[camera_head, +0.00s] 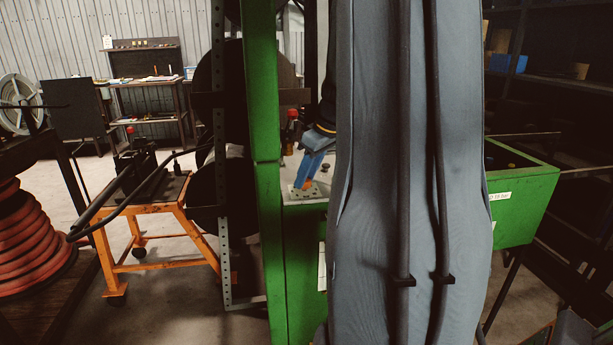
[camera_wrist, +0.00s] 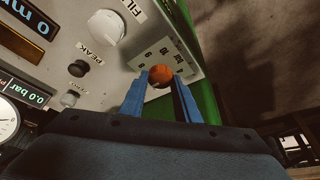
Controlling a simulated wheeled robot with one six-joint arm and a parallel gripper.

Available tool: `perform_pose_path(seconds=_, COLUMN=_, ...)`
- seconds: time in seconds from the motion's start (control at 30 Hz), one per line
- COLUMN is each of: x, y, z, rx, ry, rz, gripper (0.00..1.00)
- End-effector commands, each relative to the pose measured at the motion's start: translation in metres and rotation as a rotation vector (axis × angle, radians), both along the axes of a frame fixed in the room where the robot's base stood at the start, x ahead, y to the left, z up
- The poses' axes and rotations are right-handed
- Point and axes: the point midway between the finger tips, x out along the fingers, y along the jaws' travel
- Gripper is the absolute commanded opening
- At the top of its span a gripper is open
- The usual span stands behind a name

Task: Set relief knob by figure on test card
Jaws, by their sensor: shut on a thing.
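The relief knob, an orange-brown round knob (camera_wrist: 161,76), stands on a pale plate (camera_wrist: 150,58) with printed figures around it in the wrist view. My gripper (camera_wrist: 161,84) has its blue fingers closed on either side of this knob. The fingers and the angle hide part of the scale, and I cannot tell the knob's setting. I cannot identify the test card; a white sheet (camera_head: 322,266) hangs on the green front, its text unreadable.
On the panel near my gripper are a white knob marked FIL (camera_wrist: 105,28), a black button by PEAK (camera_wrist: 79,68), a 0.0 bar display (camera_wrist: 32,92) and a round gauge (camera_wrist: 7,120). A green post (camera_head: 264,150) stands close left. An orange cart (camera_head: 150,215) stands further left.

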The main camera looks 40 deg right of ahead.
Motion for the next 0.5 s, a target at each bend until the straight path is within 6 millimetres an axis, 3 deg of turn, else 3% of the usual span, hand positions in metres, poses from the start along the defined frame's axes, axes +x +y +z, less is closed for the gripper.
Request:
perform_pose_path(seconds=0.03, x=-0.0003, y=-0.0003, z=0.0000, rx=0.000, ry=0.001, rz=0.000, gripper=0.07)
perform_pose_path(seconds=0.07, x=-0.0003, y=-0.0003, z=0.0000, rx=0.000, ry=0.001, rz=0.000, gripper=0.31)
perform_pose_path(seconds=0.17, x=-0.0003, y=-0.0003, z=0.0000, rx=0.000, ry=0.001, rz=0.000, gripper=0.47)
perform_pose_path(seconds=0.5, x=-0.0008, y=-0.0004, z=0.0030, rx=-0.001, ry=0.000, rz=0.000, gripper=0.47)
